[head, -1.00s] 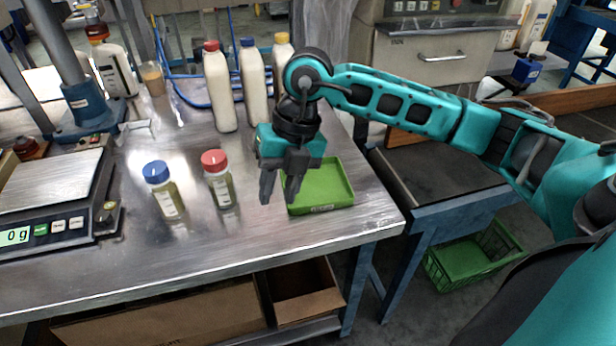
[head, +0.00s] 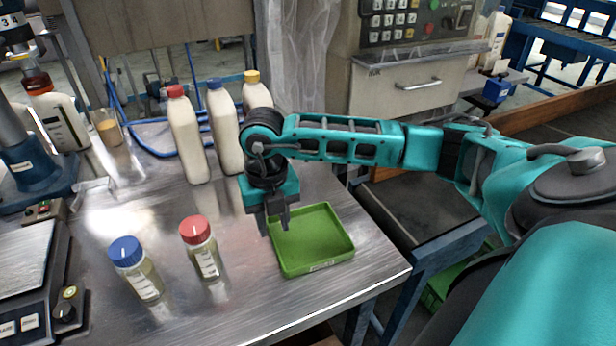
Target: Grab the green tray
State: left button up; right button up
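The green tray (head: 322,245) is a shallow, square, open tray lying flat near the right edge of the metal table. It looks empty. My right gripper (head: 274,225) points down at the tray's left wall, near its back left corner. Its two dark fingers are apart, one left of the wall and one overlapping the tray's left side in the picture. I cannot tell whether the fingers touch the tray. The gripper hides part of the back left corner. My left gripper is not in view.
Left of the tray stand a red-capped jar (head: 200,248) and a blue-capped jar (head: 137,270). Tall bottles with red (head: 188,135), blue (head: 225,130) and yellow (head: 257,95) caps stand behind the gripper. A scale (head: 30,270) is at the left. The table front is clear.

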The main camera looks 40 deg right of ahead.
aim_at(274, 243)
jog(key=shift+w+f, duration=0.1)
jog(key=shift+f, duration=2.6)
grip_shut()
